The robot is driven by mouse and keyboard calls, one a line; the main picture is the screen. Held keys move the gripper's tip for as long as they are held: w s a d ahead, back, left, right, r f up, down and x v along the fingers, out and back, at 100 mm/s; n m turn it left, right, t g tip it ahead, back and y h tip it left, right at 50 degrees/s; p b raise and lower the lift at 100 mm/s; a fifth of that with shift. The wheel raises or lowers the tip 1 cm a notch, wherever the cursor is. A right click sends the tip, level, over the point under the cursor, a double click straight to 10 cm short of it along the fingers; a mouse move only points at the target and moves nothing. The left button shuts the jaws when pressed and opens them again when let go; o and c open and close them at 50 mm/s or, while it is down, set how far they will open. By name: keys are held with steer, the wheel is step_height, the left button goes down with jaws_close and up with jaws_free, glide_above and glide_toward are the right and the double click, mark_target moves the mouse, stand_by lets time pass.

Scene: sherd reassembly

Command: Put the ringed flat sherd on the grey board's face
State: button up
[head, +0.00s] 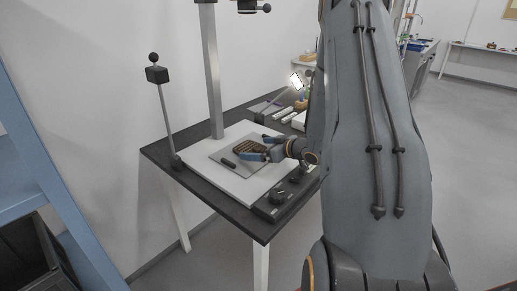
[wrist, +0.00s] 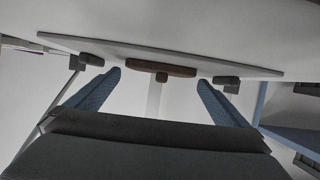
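The ringed flat sherd (head: 251,146) is brown with dark ridges and lies on the grey board's face (head: 222,155). The wrist view shows the sherd (wrist: 165,69) nearly edge-on against the board (wrist: 255,73), between and just beyond my fingertips. My gripper (head: 254,149) has blue fingers, spread wide, one on each side of the sherd. In the wrist view my gripper (wrist: 160,77) is open and empty, with a clear gap between each finger and the sherd. The sherd's far side is hidden.
A dark bar (head: 227,162) lies on the board beside the sherd; the wrist view shows dark blocks (wrist: 90,59) at both sides. A white base plate (head: 211,175) surrounds the board. A dark control box (head: 284,194) is at front right. A post (head: 213,80) rises behind.

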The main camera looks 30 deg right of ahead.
steer(key=shift+s+a+f, duration=0.15)
steer(key=shift+s+f, duration=0.05)
steer(key=shift+f, duration=0.45)
steer(key=shift+r, duration=0.25)
steer(key=shift+s+d+r, duration=0.15)
steer(key=shift+d+r, duration=0.05)
steer(key=shift+d, duration=0.05)
steer(key=v, duration=1.1)
steer(key=shift+r, duration=0.4)
steer(key=w+a+g+h, duration=0.1)
steer(key=h, duration=0.1)
steer(key=w+a+m+g+h, duration=0.1)
steer(key=shift+w+a+r+g+h, duration=0.15)
steer(key=shift+r+g+h, duration=0.15)
steer(key=shift+h, duration=0.1)
steer(key=s+a+g, duration=0.1)
steer(key=s+a+m+g+h, duration=0.1)
steer(key=s+a+h, duration=0.1)
steer(key=a, duration=0.1)
steer(key=shift+s+a+r+m+g, duration=0.1)
steer(key=shift+s+r+m+g, duration=0.05)
steer(key=shift+r+m+g, duration=0.2)
steer(key=s+a+r+m+g+y, duration=0.1)
steer(key=s+a+g, duration=0.6)
steer(key=s+a, duration=1)
steer(key=s+r+m, duration=0.1)
steer(key=s, duration=0.1)
steer(key=shift+s+a, duration=0.4)
steer(key=shift+g, duration=0.25)
